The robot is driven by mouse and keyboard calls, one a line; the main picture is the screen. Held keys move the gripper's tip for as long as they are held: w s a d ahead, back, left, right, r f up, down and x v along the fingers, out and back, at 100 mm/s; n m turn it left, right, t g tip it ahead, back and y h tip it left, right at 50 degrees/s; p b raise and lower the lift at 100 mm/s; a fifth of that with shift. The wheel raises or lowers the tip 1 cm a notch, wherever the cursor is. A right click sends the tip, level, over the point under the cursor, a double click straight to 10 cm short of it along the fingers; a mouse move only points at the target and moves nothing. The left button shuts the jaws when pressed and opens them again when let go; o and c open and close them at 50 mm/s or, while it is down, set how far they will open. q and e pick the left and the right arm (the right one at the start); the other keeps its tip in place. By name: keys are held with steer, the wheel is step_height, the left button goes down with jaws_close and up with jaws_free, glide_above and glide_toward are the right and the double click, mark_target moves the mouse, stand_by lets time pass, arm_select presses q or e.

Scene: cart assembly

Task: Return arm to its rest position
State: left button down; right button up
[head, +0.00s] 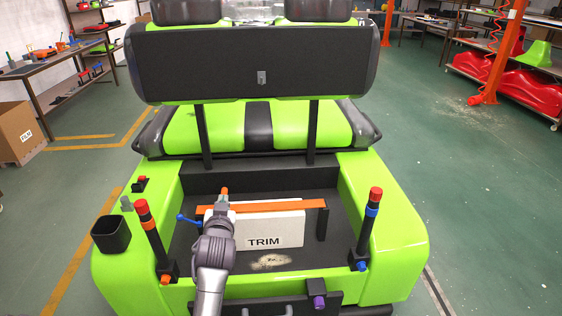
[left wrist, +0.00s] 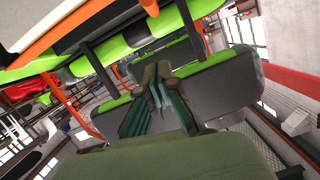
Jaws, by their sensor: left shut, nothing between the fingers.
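My left arm comes up from the bottom of the head view over the cart's rear bed. My left gripper (head: 219,213) is at the left end of the white TRIM block, overlapping it in the picture; I cannot tell whether it touches it. In the left wrist view the two fingers (left wrist: 158,86) are together with nothing between them. The white TRIM block (head: 270,231) stands in the black bed of the green cart (head: 387,220), behind an orange bar (head: 282,206). My right gripper is not in view.
Posts with red tops stand at the bed's left (head: 152,235) and right (head: 370,225). A black cup (head: 110,236) is on the left corner. The black seat back (head: 258,62) rises beyond the bed. Green floor (head: 480,210) is clear to the right.

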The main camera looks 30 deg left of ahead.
arm_select(q)
steer(key=s+d+f+m+g+h, duration=0.2)
steer(key=s+d+f+g+h, duration=0.15)
steer(key=s+d, duration=0.5)
steer(key=s+d+f+m+g+h, duration=0.3)
steer(key=s+d+f, duration=0.3)
steer(key=s, duration=0.4)
steer(key=s+d+f+m+g+h, duration=0.2)
steer(key=s+d+f+g+h, duration=0.15)
steer(key=s+d, duration=0.5)
step_height(320, 180, down, 27)
steer(key=s+y, duration=0.1)
steer(key=s, duration=0.1)
steer(key=s+a+f, duration=0.1)
steer(key=s+f, duration=0.7)
steer(key=s+a+f+g, duration=0.1)
steer(key=s+a+f, duration=0.1)
steer(key=s+f, duration=0.5)
steer(key=shift+s+a+f+g, duration=0.3)
steer(key=shift+s+f, duration=0.05)
steer(key=shift+s, duration=0.2)
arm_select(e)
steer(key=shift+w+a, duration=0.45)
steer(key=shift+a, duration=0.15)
